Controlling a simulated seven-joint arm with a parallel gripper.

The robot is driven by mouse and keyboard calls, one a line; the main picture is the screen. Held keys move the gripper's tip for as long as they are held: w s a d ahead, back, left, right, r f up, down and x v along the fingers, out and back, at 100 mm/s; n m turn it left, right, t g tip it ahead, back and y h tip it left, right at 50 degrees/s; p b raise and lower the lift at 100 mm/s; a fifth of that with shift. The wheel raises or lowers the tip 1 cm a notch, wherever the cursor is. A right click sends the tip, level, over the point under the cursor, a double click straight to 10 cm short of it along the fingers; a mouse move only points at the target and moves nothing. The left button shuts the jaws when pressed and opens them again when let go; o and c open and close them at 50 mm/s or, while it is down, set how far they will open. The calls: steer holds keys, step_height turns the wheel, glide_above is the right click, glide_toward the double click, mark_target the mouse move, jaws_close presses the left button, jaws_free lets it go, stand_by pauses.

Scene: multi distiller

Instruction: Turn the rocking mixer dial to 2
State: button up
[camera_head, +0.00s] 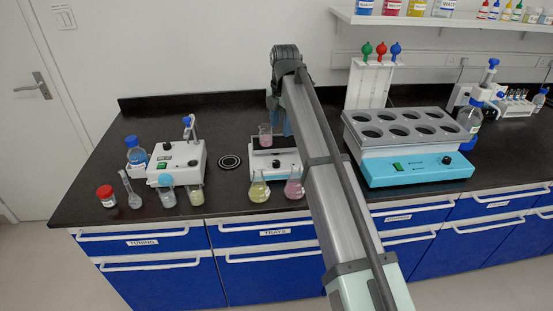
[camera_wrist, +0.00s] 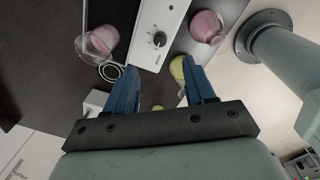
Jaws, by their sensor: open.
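In the wrist view a white device (camera_wrist: 150,22) has a black round dial (camera_wrist: 159,39) with a pale pointer mark; its scale is too small to read. The device also shows in the head view (camera_head: 288,158), in the middle of the bench, its front partly hidden by flasks. I cannot tell from any label whether it is the rocking mixer. My gripper (camera_wrist: 158,67) is open, with blue fingers, and nothing is between the fingertips. The dial appears just beyond the gap between them, apart from both. In the head view the arm hides most of the gripper.
A pink beaker (camera_head: 265,136) is at the device's back left. A yellow flask (camera_head: 259,187) and a pink flask (camera_head: 294,186) stand in front. A white stirrer-like device (camera_head: 178,155) stands left, a large blue-fronted unit (camera_head: 415,168) with round holes right.

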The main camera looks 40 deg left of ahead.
mark_target(276, 162)
steer(key=f, duration=0.9)
steer(key=a+f, duration=0.1)
steer(key=f, duration=0.3)
steer(key=shift+s+a+f, duration=0.1)
steer(key=shift+s+f, duration=0.25)
steer(key=shift+s, duration=0.05)
jaws_close()
